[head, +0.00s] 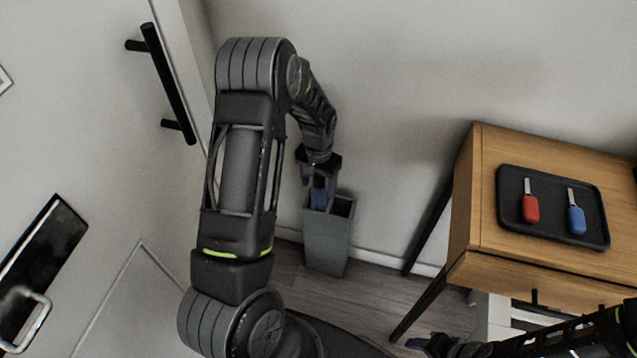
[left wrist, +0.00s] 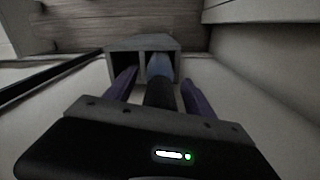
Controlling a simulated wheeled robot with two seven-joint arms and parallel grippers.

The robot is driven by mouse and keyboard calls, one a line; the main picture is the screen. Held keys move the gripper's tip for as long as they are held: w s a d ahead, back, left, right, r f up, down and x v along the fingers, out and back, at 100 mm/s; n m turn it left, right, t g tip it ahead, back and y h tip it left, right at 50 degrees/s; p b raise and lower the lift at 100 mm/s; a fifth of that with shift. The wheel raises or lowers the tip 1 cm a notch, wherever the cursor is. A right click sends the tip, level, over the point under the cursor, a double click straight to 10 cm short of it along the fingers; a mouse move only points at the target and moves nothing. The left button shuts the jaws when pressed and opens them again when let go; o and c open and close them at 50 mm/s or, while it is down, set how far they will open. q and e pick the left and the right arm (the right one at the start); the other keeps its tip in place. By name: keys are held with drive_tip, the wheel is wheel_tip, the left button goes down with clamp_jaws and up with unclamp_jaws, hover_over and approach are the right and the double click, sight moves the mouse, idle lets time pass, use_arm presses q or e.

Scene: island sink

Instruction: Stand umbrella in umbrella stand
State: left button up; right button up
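The grey umbrella stand (head: 327,242) stands on the floor against the wall, and its divided opening shows in the left wrist view (left wrist: 116,66). The umbrella has a blue body (left wrist: 158,66) and a dark handle (left wrist: 160,93). Its blue part goes down into the right compartment, as seen in the left wrist view. My left gripper (head: 320,193) is just above the stand. In the left wrist view its purple fingers (left wrist: 159,92) are spread on both sides of the handle, with gaps showing. My right gripper (head: 428,344) is low at the bottom right, and its fingers are unclear.
A wooden cabinet (head: 462,222) on dark legs stands to the right, with a black tray (head: 550,232) holding a red-handled item (head: 530,208) and a blue-handled item (head: 576,217). A white door with a black handle (head: 168,82) is at the left. Floor is clear between stand and cabinet.

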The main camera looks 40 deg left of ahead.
use_arm(q)
drive_tip(key=shift+r, duration=0.1)
drive_tip(key=shift+r, duration=0.2)
wheel_tip(320, 180, up, 12)
drive_tip(key=shift+f+p, duration=0.15)
drive_tip(key=shift+p, duration=0.7)
idle(0.3)
